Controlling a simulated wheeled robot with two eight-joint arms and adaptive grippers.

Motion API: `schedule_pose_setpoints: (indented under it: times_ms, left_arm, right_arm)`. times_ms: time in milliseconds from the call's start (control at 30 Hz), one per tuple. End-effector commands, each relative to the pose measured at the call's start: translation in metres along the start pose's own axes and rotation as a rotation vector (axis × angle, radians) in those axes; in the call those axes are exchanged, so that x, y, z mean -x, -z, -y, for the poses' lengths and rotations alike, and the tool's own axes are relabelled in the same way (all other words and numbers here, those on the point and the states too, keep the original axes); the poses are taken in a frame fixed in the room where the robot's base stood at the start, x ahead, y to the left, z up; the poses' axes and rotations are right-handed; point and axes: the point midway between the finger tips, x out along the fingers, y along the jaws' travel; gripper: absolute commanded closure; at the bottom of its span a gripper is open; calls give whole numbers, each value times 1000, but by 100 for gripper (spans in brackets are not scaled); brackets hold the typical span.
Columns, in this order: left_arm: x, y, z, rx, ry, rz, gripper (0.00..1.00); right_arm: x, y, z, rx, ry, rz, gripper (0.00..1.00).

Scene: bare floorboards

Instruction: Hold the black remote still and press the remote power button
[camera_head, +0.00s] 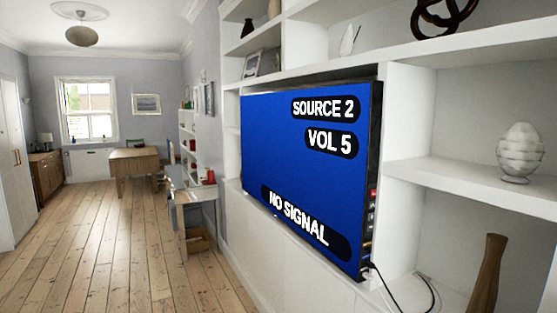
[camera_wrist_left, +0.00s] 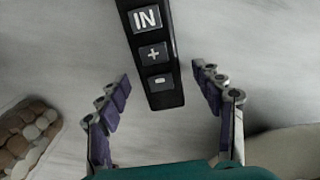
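The black remote (camera_wrist_left: 168,92) shows in the left wrist view, running from the top edge to the middle. Its visible buttons are marked IN, plus and minus; its upper end is cut off, and no power button shows. My left gripper (camera_wrist_left: 162,74) is open, with one finger on each side of the remote's lower end and a visible gap on both sides. In the head view a screen (camera_head: 300,165) is lit blue and reads SOURCE 2, VOL 5 and NO SIGNAL. Neither gripper nor the remote shows in the head view. My right gripper is in neither view.
A pale grey surface (camera_wrist_left: 60,60) lies behind the remote. A brown and beige knobbly object (camera_wrist_left: 28,135) is at the left of the wrist view. White shelves (camera_head: 470,185) surround the screen. Bare floorboards (camera_head: 120,250) are open at the left.

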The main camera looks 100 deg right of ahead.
Motion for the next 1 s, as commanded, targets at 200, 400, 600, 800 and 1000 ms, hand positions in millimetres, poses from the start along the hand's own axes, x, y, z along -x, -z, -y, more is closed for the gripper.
schedule_pose_setpoints:
  times_ms: [200,400,600,800,1000]
  left_arm:
    - [6,0,0,0,0,0,34]
    - [40,0,0,0,0,0,34]
    - [84,0,0,0,0,0,34]
    - [112,0,0,0,0,0,34]
    - [120,0,0,0,0,0,34]
  right_arm:
    - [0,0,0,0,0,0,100]
    - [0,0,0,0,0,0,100]
    - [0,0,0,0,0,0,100]
    - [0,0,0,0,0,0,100]
    - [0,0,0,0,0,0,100]
